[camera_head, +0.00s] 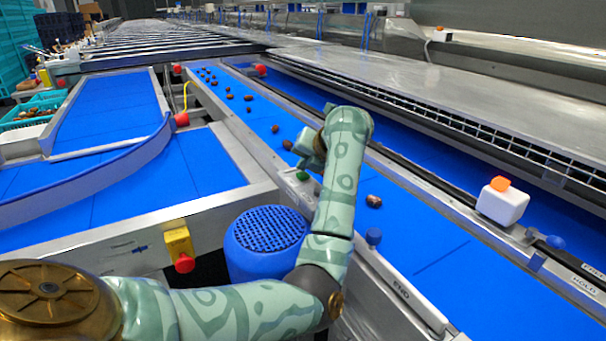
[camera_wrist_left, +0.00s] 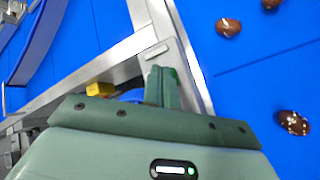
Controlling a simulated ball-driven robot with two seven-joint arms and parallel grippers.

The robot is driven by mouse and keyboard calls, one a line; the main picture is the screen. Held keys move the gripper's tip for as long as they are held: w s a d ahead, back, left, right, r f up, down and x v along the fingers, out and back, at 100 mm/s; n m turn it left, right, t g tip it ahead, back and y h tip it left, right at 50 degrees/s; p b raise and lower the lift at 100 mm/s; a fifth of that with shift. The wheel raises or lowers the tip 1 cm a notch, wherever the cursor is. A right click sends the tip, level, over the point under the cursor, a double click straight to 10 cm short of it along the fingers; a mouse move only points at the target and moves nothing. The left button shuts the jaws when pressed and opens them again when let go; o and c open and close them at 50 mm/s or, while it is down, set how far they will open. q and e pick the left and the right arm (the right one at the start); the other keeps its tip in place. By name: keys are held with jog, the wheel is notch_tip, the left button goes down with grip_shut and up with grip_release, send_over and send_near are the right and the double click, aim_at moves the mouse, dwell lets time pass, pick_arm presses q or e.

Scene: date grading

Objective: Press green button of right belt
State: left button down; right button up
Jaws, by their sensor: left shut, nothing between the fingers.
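The right belt (camera_head: 440,262) is a blue conveyor carrying scattered brown dates. A small green button (camera_head: 302,176) sits on the metal rail at its left edge. My left gripper (camera_head: 305,158) is over that rail, close to the button. In the left wrist view my left gripper (camera_wrist_left: 163,76) is shut and empty, with its fingers over the rail (camera_wrist_left: 182,62). A brighter green patch shows just behind the fingertips; I cannot tell whether they touch the button. My right gripper is not in view.
A blue knob (camera_head: 373,237) is farther along the rail. A white box with an orange top (camera_head: 502,203) stands at right.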

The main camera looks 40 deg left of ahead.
aim_at(305, 176)
pick_arm(q)
jog(key=shift+f, duration=0.55)
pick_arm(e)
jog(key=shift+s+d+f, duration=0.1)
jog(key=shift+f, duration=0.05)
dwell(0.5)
pick_arm(q)
jog(key=shift+r, duration=0.1)
jog(key=shift+r+p, duration=0.6)
jog(key=shift+r, duration=0.25)
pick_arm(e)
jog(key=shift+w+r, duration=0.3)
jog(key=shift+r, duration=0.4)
